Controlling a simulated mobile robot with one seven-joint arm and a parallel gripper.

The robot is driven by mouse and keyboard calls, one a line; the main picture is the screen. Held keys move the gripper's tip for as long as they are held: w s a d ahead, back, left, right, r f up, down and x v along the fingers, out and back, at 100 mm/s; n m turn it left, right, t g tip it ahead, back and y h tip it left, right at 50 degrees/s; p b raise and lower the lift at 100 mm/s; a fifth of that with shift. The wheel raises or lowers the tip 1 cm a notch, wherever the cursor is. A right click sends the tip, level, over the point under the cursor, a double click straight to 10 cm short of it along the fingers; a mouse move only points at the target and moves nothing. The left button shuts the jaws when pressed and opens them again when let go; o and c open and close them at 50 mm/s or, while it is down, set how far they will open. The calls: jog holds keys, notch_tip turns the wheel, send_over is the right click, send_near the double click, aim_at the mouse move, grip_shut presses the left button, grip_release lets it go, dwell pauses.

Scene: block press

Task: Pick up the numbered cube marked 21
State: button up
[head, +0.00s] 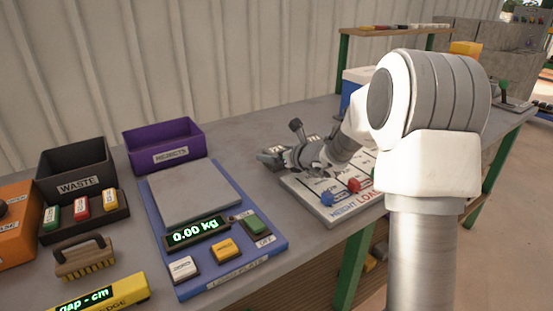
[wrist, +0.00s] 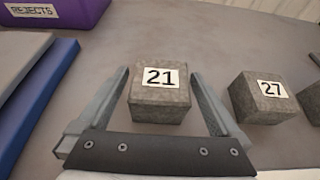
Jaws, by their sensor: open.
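The cube marked 21 (wrist: 160,95) is a grey stone-like block with a white label on its top, resting on the grey table in the wrist view. My gripper (wrist: 160,88) is open, with one finger on the left and one on the right of this cube. I cannot tell whether either finger touches it. In the head view my gripper (head: 275,157) is low over the table behind the white panel, and the cube is mostly hidden there by my arm.
A cube marked 27 (wrist: 262,97) stands to the right, with another block (wrist: 314,99) at the picture's edge. The purple rejects bin (head: 165,147) and blue scale (head: 200,215) lie to the left. Bare table surrounds the cube.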

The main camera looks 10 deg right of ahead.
grip_shut()
jog(key=shift+r, duration=0.1)
dwell(0.4)
